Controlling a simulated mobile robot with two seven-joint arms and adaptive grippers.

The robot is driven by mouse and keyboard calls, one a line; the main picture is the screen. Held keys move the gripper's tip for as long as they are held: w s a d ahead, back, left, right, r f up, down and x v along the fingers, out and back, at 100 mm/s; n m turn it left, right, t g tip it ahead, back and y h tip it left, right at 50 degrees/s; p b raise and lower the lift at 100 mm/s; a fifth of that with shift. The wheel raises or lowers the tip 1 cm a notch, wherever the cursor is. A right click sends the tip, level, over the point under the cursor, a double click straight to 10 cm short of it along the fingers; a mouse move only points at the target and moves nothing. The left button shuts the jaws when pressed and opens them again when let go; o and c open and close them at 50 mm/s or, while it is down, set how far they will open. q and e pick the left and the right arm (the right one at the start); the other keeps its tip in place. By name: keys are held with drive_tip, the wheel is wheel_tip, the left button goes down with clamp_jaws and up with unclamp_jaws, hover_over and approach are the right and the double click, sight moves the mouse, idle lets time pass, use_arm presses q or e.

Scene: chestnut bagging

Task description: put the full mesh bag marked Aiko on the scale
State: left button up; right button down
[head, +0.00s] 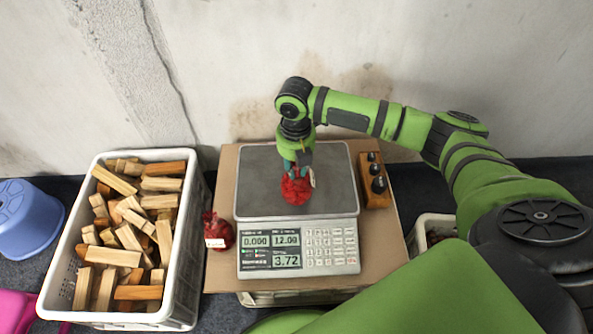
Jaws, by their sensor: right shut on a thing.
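The scale (257,190) has a flat grey metal plate, with a white keypad and display panel in front. My right gripper (298,174) points down over the plate. It is shut on the top of a full red mesh bag (296,191). My left gripper is not in view.
A white crate (188,262) of wood pieces stands at the left. A brown box with black knobs (374,182) sits right of the scale on the cardboard top (378,238). A blue stool (28,215) and a pink item (15,310) are at far left. A wall closes the back.

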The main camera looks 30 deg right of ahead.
drive_tip(key=shift+f, duration=0.6)
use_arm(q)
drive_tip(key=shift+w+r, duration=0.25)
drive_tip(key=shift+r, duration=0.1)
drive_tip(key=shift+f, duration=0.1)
use_arm(e)
drive_tip(key=c, duration=1)
unclamp_jaws()
drive_tip(key=shift+f, duration=0.1)
